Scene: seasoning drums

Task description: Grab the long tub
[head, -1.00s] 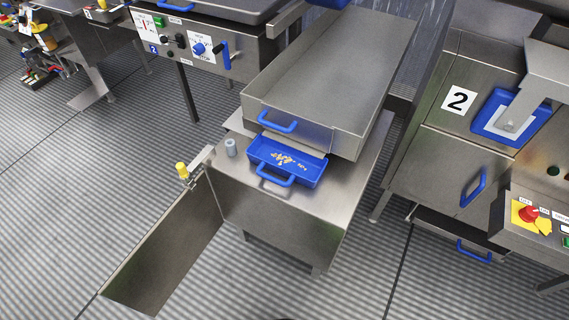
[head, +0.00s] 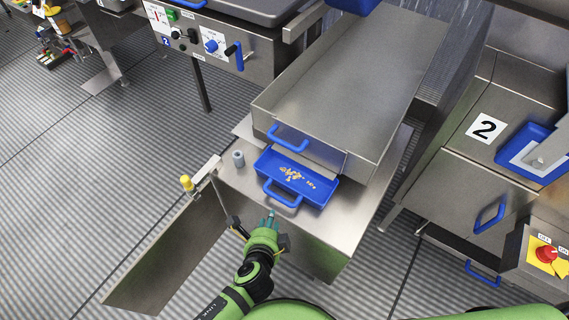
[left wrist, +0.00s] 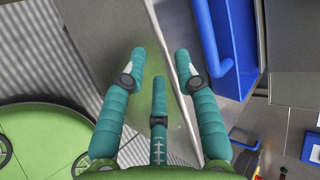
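A blue tub (head: 318,188) with a blue handle (head: 282,196) holds small tan pieces and sits on a steel bench, its back end under a large steel tray (head: 340,85). The tub's blue side also shows at the upper right of the left wrist view (left wrist: 240,35). My left gripper (head: 269,222) is at the bench's front edge, just below and left of the handle in the head view. In the left wrist view its teal fingers (left wrist: 160,68) are spread, with nothing between them. My right gripper is not in view.
The steel tray has its own blue handle (head: 288,138) above the tub. A small grey cylinder (head: 238,158) stands left of the tub. A steel panel with a yellow knob (head: 187,183) juts out at left.

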